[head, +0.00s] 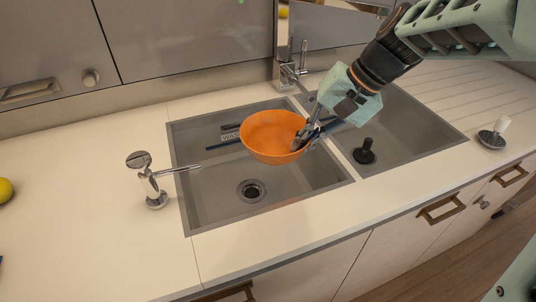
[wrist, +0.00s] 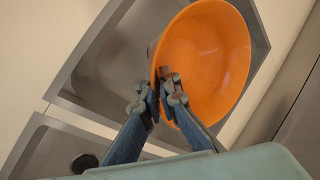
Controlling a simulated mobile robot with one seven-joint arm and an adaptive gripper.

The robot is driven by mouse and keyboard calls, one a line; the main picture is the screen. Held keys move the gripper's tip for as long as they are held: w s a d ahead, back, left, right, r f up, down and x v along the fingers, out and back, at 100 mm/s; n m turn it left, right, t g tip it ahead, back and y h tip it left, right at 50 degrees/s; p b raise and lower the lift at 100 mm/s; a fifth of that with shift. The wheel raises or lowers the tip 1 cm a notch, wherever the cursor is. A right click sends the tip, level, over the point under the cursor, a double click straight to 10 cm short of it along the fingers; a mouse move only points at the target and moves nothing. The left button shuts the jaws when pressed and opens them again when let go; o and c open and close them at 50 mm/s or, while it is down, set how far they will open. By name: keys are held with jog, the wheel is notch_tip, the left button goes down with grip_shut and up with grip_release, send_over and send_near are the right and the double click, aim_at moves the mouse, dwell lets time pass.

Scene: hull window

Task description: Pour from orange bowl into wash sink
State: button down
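The orange bowl (head: 268,137) is held above the left sink basin, the one with a partly covered label that seems to begin "WAS". My gripper (head: 306,134) is shut on the bowl's right rim. In the wrist view, the bowl (wrist: 210,55) sits beyond the fingers of my gripper (wrist: 166,85), with its rim between the fingertips. The bowl looks close to upright, tilted slightly toward the head camera. Its visible inside shows no contents. The wash sink (head: 215,190) has a round drain (head: 251,191) in its floor, below and in front of the bowl.
A chrome faucet (head: 151,180) stands left of the wash sink, its spout reaching over the basin. A second basin (head: 415,125) with a black stopper (head: 364,152) lies to the right. Another tap (head: 290,72) stands behind. A yellow fruit (head: 5,190) lies far left on clear counter.

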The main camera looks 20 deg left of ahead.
jog(key=shift+r, duration=0.1)
jog(key=shift+r+p, duration=1.35)
jog(key=shift+r, duration=0.15)
jog(key=shift+w+d, duration=0.1)
